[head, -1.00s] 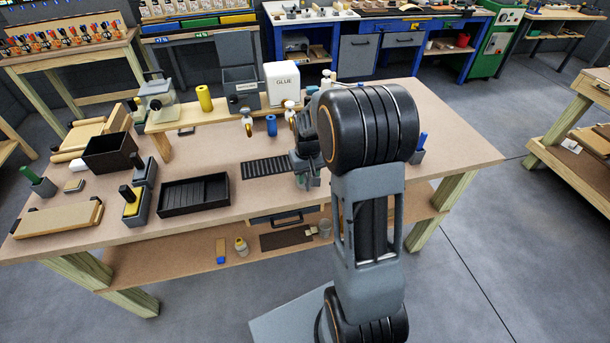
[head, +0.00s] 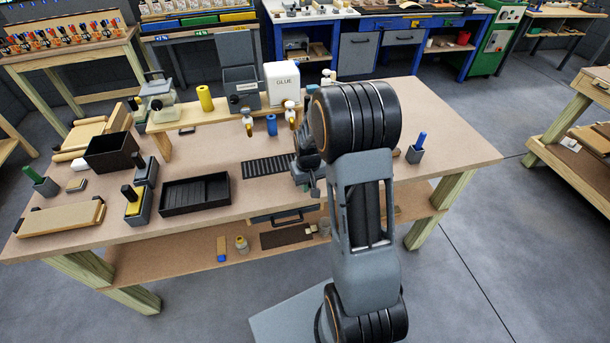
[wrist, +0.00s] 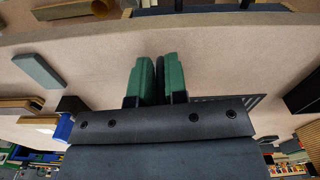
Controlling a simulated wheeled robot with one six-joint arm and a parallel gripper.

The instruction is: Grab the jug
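I cannot tell for certain which thing is the jug. A small pale cup-like vessel (head: 324,226) on the lower shelf, close to my arm, may be it; its details are too small to make out. My gripper (wrist: 156,80) shows two green fingers close together with a narrow dark strip between them, and I see nothing held. In the head view my gripper (head: 314,188) hangs over the front of the bench, partly hidden by my arm, above and a little left of the pale vessel.
The bench (head: 440,140) carries a black tray (head: 195,194), a dark slotted mat (head: 265,167) and a raised wooden shelf with a white glue box (head: 282,84). A yellow-topped jar (head: 241,244) sits below.

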